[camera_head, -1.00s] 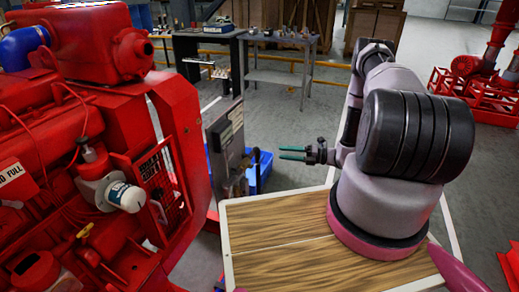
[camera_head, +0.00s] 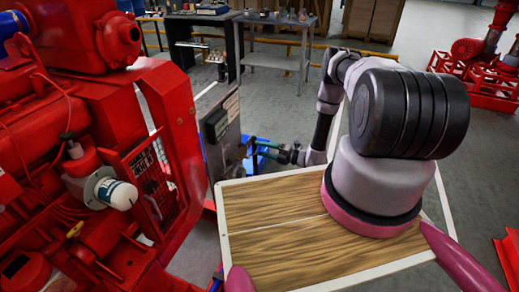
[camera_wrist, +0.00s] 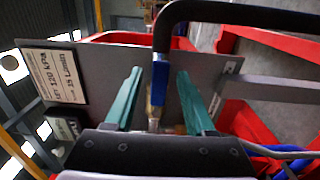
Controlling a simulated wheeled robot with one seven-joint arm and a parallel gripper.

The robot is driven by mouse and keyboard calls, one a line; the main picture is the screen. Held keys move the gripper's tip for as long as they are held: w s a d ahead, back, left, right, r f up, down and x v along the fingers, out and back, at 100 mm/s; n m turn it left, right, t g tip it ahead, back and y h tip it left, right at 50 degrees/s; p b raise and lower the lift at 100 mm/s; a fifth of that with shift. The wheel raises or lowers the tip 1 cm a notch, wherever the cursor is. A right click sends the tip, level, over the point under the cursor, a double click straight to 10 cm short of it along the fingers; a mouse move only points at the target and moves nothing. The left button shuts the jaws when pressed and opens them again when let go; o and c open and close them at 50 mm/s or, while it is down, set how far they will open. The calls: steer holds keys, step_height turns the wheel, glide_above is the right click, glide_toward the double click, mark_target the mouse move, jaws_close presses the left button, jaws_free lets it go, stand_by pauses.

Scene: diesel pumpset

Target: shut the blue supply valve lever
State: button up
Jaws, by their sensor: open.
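The blue supply valve lever (camera_wrist: 159,84) shows in the wrist view, standing lengthwise between the two green fingers of my gripper (camera_wrist: 160,77). The fingers are open, with a visible gap on both sides of the lever. In the head view my gripper (camera_head: 262,148) is right at the grey upright panel (camera_head: 220,130). The lever is too small and hidden to make out there. In the wrist view a brassy fitting below the lever is partly hidden by my gripper body. The panel (camera_wrist: 100,65) lies behind the fingers and carries a printed label (camera_wrist: 55,75).
A dark bent bar (camera_wrist: 235,12) crosses the top of the wrist view, and a grey bar (camera_wrist: 270,90) juts out at right. The red engine (camera_head: 95,140) stands left of the panel. A metal bench (camera_head: 275,40) stands behind, with open grey floor before it.

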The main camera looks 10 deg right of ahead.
steer(key=shift+w+a, duration=0.3)
steer(key=shift+a, duration=0.15)
jaws_close()
stand_by(1.2)
